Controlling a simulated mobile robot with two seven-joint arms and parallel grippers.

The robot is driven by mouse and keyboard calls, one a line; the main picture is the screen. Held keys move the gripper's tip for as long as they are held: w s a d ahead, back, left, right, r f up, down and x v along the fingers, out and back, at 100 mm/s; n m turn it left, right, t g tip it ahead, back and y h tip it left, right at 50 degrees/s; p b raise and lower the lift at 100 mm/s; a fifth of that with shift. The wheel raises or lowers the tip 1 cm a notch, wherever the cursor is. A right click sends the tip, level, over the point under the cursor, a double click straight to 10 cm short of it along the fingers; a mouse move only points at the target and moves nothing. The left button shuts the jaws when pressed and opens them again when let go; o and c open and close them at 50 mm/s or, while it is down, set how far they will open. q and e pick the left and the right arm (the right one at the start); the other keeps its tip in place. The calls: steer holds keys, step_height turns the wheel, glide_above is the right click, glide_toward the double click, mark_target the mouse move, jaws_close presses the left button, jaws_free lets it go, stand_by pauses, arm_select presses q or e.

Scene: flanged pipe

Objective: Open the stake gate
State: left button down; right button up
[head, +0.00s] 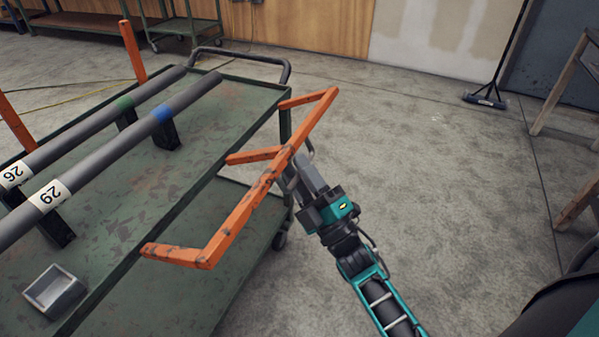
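The stake gate (258,190) is a worn orange frame, a long bar with short stakes, along the right side of a green cart (190,165). It leans outward from the cart's edge, its long bar out over the floor side. A small grey handle shows at its middle. My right gripper (296,172) is at the middle of the bar from the outer side and looks closed on the gate there; its fingertips are partly hidden by the bar. My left gripper is not in view.
Two grey pipes marked 26 (70,140) and 29 (110,150) lie on black supports on the cart. A small grey tray (55,290) sits at the front. Orange posts (132,50) stand on the far side.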

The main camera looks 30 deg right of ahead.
steer(key=shift+r, duration=0.1)
steer(key=v, duration=1.3)
